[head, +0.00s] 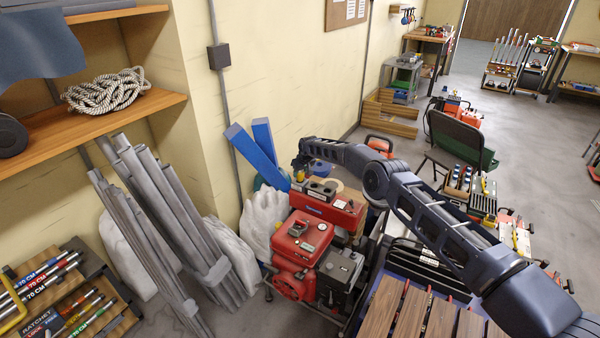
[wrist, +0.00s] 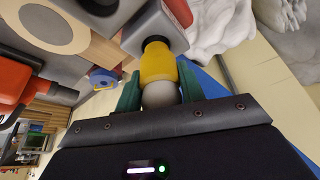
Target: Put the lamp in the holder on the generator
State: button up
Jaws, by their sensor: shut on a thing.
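My gripper (wrist: 160,90) is shut on the lamp, with a green finger on each side of it. The lamp (wrist: 158,64) has a yellow body and a pale grey rounded end towards my palm. Its far end meets a grey block (wrist: 150,30) that looks like the holder; I cannot tell whether it is seated or only against it. In the head view my gripper (head: 301,163) is over the left end of the red generator (head: 335,212), with the yellow lamp (head: 300,176) just below. The dark holder (head: 320,188) sits on the generator's top.
A second red engine (head: 302,240) stands in front of the generator. Blue beams (head: 255,155) and a white sack (head: 265,215) are close behind and left. Grey pipes (head: 175,220) lean by the wall. A chair (head: 455,140) stands at right; open floor lies beyond it.

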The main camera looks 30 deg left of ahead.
jog(key=shift+f, duration=1.15)
jog(key=o, duration=1.1)
jog(key=shift+v, duration=5.35)
